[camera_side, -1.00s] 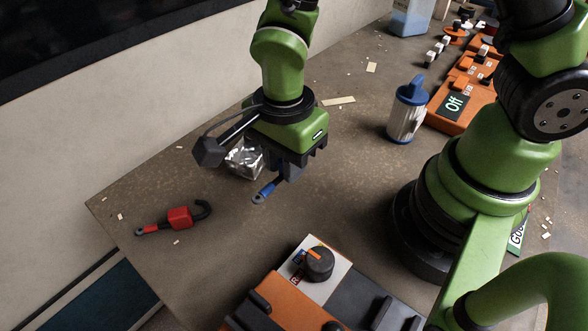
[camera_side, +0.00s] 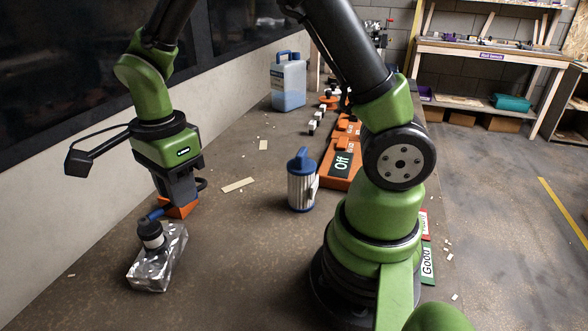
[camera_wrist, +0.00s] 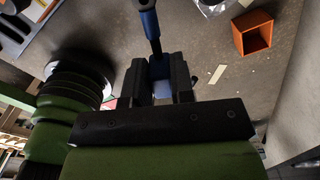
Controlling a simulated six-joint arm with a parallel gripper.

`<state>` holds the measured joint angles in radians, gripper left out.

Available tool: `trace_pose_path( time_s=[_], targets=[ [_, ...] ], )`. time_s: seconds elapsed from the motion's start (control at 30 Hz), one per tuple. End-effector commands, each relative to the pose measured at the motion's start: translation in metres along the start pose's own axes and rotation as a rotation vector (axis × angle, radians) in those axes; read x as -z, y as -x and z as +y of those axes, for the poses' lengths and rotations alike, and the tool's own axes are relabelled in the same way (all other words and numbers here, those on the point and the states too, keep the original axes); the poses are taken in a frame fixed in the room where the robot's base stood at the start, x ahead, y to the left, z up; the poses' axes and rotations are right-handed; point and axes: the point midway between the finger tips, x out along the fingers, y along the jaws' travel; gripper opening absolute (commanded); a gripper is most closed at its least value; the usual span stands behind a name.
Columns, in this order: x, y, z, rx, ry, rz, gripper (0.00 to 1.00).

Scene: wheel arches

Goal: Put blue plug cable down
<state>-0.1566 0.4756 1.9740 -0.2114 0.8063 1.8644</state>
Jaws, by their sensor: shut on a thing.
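The blue plug cable (camera_side: 155,214) sticks out to the left of my gripper (camera_side: 180,196) in the side view. A dark curved piece, probably its other end, shows to the right of the fingers. In the wrist view the blue shaft (camera_wrist: 151,28) runs up from between the fingers of my gripper (camera_wrist: 160,72), which are shut on it. The fingers are low, in front of or over an orange open box (camera_side: 190,211). I cannot tell whether the cable touches anything. The orange box (camera_wrist: 252,33) also shows in the wrist view, apart from the fingers.
A crumpled silver block (camera_side: 160,268) with a black cylinder (camera_side: 150,234) stands close in front of my gripper. The front table is mostly clear.

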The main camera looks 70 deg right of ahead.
Motion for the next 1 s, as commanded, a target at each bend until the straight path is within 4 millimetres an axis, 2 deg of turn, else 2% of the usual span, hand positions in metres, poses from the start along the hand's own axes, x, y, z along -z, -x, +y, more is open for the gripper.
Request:
trace_pose_path(
  time_s=[0.03, 0.17, 0.2, 0.27, 0.4, 0.6, 0.7, 0.8, 1.0],
  targets=[
    [0.017, 0.000, -0.016, 0.002, -0.079, 0.000, 0.00],
    [0.067, 0.000, -0.052, 0.001, -0.280, 0.000, 0.00],
    [0.085, 0.000, -0.061, 0.001, -0.344, 0.000, 0.00],
    [0.113, 0.000, -0.072, 0.000, -0.439, 0.001, 0.00],
    [0.185, -0.001, -0.088, 0.000, -0.664, 0.000, 0.00],
    [0.286, -0.001, -0.081, 0.001, -0.958, -0.001, 0.00],
    [0.322, -0.001, -0.071, 0.000, -1.061, -0.002, 0.00],
    [0.347, -0.002, -0.061, 0.000, -1.135, -0.002, 0.00],
    [0.380, -0.002, -0.045, 0.000, -1.238, -0.002, 0.00]
  ],
)
